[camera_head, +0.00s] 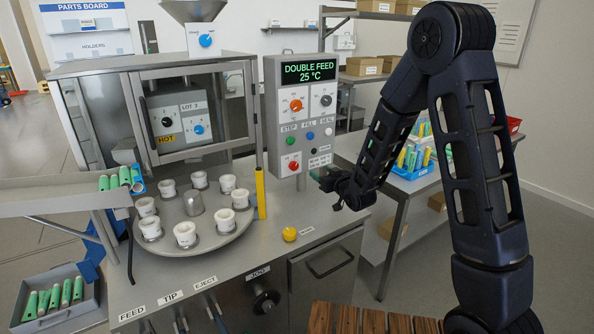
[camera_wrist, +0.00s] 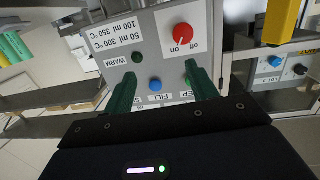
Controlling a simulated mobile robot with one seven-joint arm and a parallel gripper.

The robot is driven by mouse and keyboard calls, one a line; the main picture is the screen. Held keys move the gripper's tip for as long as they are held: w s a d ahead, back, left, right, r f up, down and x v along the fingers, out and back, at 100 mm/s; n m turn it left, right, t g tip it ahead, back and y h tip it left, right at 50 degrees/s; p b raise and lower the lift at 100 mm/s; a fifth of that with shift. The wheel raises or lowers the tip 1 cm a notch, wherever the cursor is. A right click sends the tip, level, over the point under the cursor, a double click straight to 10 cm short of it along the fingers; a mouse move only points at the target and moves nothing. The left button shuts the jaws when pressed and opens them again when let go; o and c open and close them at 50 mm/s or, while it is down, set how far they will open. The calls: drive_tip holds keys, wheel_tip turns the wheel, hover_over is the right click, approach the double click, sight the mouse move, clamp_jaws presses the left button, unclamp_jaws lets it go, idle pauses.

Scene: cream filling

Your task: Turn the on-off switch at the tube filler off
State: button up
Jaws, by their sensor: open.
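The on-off switch is a red rotary knob (camera_head: 293,166) low on the grey control panel (camera_head: 272,130) of the tube filler. It also shows in the wrist view (camera_wrist: 182,34), with "on" and "off" printed beside it; its pale mark seems to point towards "on". My gripper (camera_head: 328,180) is just right of the panel's lower part in the head view. In the wrist view its green fingers (camera_wrist: 160,70) are apart with nothing between them. The knob lies beyond the fingertips, not touched.
Blue (camera_wrist: 156,85) and green (camera_wrist: 137,58) buttons sit close to the fingers. A yellow post (camera_head: 261,193) stands left of the panel, beside the turntable (camera_head: 218,240) with several white holders. A yellow knob (camera_head: 290,234) is on the worktop, whose right front is otherwise clear.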

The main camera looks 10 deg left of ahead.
sight(295, 167)
drive_tip(key=shift+n+y, duration=0.4)
drive_tip(key=shift+y, duration=0.4)
drive_tip(key=w+a, duration=0.2)
drive_tip(key=a, duration=0.1)
drive_tip(key=w+a+f, duration=0.1)
drive_tip(key=w+a, duration=0.1)
drive_tip(key=a, duration=0.2)
drive_tip(key=w+a+f, duration=0.1)
drive_tip(key=w+a, duration=0.1)
drive_tip(key=a, duration=0.2)
drive_tip(key=shift+f, duration=0.2)
drive_tip(key=shift+s, duration=0.1)
drive_tip(key=c, duration=1)
